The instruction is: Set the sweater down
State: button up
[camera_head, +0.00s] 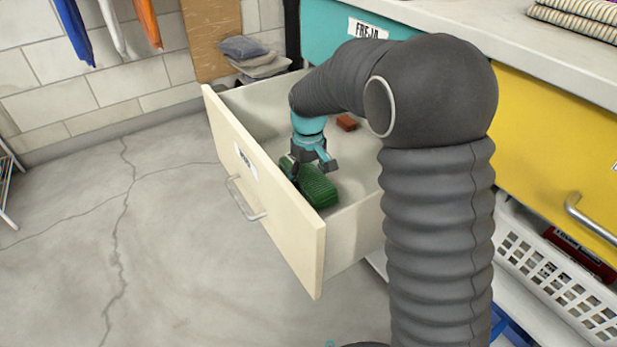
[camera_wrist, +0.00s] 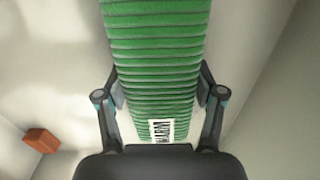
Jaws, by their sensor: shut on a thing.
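The sweater is a green, ribbed, folded bundle (camera_head: 313,187) inside the open cream drawer (camera_head: 262,206), close to its front panel. My gripper (camera_head: 308,167) reaches down into the drawer and is shut on the sweater. In the wrist view the green sweater (camera_wrist: 155,60) runs between the two fingers of my gripper (camera_wrist: 160,100), with a white label lettered in black near its lower end. I cannot tell whether the sweater touches the drawer floor.
A small red-brown block (camera_head: 347,123) lies in the drawer, also in the wrist view (camera_wrist: 41,140). Folded grey cloths (camera_head: 252,57) are behind the drawer. A yellow drawer front (camera_head: 555,140) and a white basket (camera_head: 560,275) stand at right.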

aim_at(309, 174)
jog(key=o, duration=1.5)
jog(key=shift+f, duration=0.1)
notch_tip(309, 174, up, 12)
jog(key=shift+f+p, duration=0.25)
jog(key=shift+p, duration=0.7)
jog(key=s+d+r+m+t, duration=0.1)
jog(key=s+d+r+m, duration=0.1)
jog(key=s+d+r, duration=0.4)
jog(key=s+d+m+t, duration=0.1)
jog(key=s+d, duration=0.2)
jog(key=s, duration=0.4)
jog(key=s+d+m+t, duration=0.2)
jog(key=s+d, duration=0.2)
jog(key=s, duration=0.3)
jog(key=s+d+f+m+t, duration=0.1)
jog(key=s+d, duration=0.3)
jog(key=s, duration=0.3)
jog(key=shift+s+m+t, duration=0.3)
jog(key=shift+s+m, duration=0.1)
jog(key=shift+d, duration=0.1)
